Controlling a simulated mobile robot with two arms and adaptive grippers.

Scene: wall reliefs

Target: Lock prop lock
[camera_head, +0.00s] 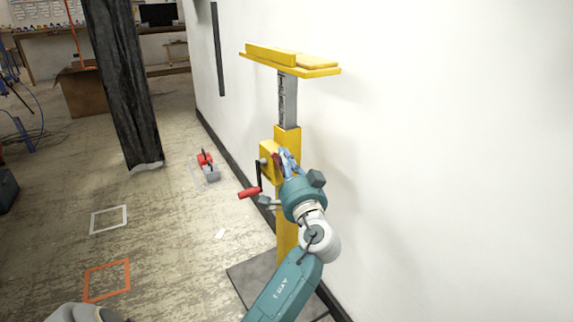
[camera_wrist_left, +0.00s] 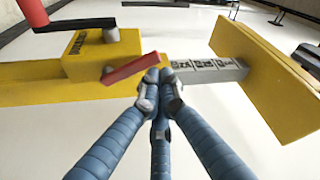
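The yellow prop (camera_head: 287,142) stands upright beside the white wall, with a grey scaled inner post (camera_head: 287,98) and a yellow top plate (camera_head: 290,66). The wrist view shows a red lock lever (camera_wrist_left: 132,69) slanting across the prop where the grey post (camera_wrist_left: 205,72) meets the yellow body. My left gripper (camera_head: 286,158) is at this joint; in the wrist view its blue fingers (camera_wrist_left: 160,88) are drawn together, tips at the lever's right end. Whether they pinch the lever or only touch it, I cannot tell. My right gripper is not in view.
A black crank with a red handle (camera_head: 248,192) sticks out left of the prop. The prop stands on a dark base plate (camera_head: 247,279). A red and grey object (camera_head: 207,167) lies on the floor near the wall. A dark curtain (camera_head: 123,80) hangs further left.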

